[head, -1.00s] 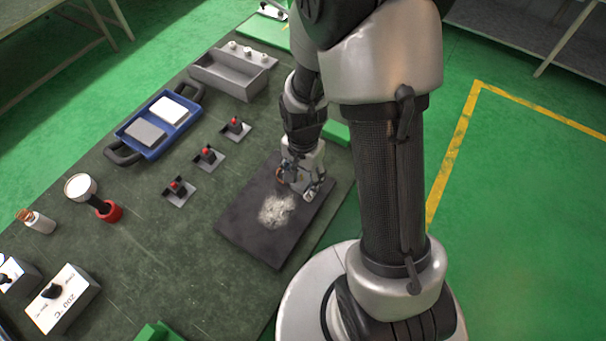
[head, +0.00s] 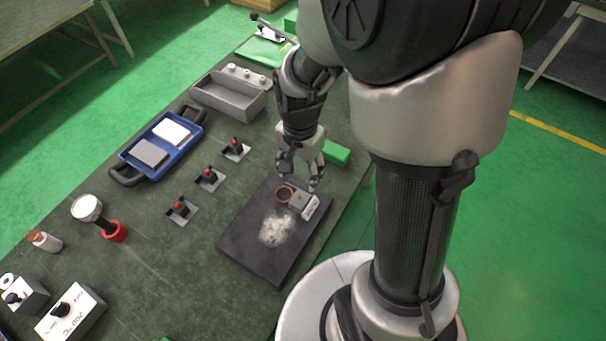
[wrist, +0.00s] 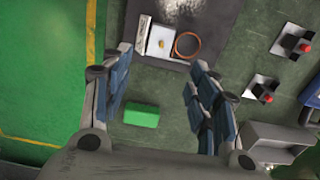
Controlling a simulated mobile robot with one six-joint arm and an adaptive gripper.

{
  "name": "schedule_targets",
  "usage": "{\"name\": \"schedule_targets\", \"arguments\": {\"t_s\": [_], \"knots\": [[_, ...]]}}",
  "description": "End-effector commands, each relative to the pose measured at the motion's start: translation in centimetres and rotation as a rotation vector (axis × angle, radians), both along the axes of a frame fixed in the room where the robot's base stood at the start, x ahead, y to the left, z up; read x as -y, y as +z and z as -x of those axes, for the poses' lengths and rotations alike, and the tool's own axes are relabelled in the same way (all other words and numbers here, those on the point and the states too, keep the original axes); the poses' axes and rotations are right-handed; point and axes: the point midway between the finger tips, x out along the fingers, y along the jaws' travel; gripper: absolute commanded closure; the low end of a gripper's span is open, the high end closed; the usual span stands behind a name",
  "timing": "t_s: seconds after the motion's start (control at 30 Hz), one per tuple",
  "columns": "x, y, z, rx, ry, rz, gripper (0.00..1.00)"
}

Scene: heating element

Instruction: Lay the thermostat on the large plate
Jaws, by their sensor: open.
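The thermostat (head: 303,202), a small pale grey box with a coppery ring at one end, lies on the large dark plate (head: 245,237), near its far right edge. In the wrist view the thermostat (wrist: 160,40) lies flat near the edge of the plate (wrist: 215,22), with its ring beside the box. My gripper (head: 300,174) is open and empty, just beyond the thermostat and apart from it.
A pale powdery patch (head: 277,229) marks the plate. A green block (head: 336,152) lies beyond it. Several red-knobbed switches (head: 210,179) stand left. A blue tray (head: 160,146) and a grey open box (head: 230,94) are farther back.

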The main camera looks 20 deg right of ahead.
Motion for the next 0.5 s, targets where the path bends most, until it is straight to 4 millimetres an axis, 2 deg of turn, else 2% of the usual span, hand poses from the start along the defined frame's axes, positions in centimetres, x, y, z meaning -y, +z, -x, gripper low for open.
{"name": "schedule_targets", "arguments": {"t_s": [0.17,0.23,0.5], "knots": [[-0.3,3.4,0.6,0.049,0.093,0.006,0.45],[-0.5,5.5,1.3,0.083,0.164,0.012,0.45],[-1.3,13.0,5.7,0.213,0.479,0.062,0.45]]}}
